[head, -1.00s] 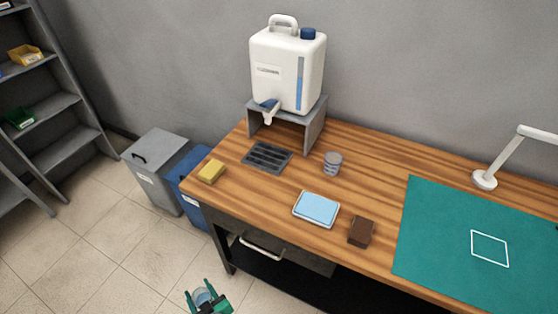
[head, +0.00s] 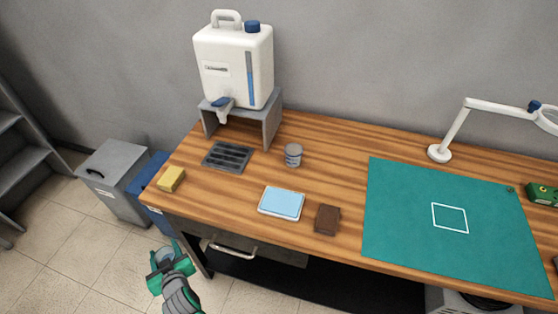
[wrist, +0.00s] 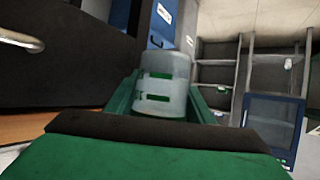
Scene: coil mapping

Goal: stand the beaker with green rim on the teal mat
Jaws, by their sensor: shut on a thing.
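My gripper (head: 168,262) is in front of the table's left end, below the tabletop, in the head view. It is shut on a clear beaker (wrist: 165,82), which stands out between the green fingers in the wrist view. The beaker's rim colour is hard to tell there; in the head view only a bit of the beaker (head: 164,254) shows. The teal mat (head: 400,215) lies flat on the right part of the table, with a white square outline (head: 450,217) on it. Nothing stands inside the outline.
On the wooden table (head: 330,160) are a grey cup (head: 293,155), a blue-topped tray (head: 282,203), a brown block (head: 327,219), a yellow sponge (head: 171,179) and a drain grate (head: 228,157). A jug (head: 233,65) stands on a riser. A lamp (head: 439,153) is behind the mat.

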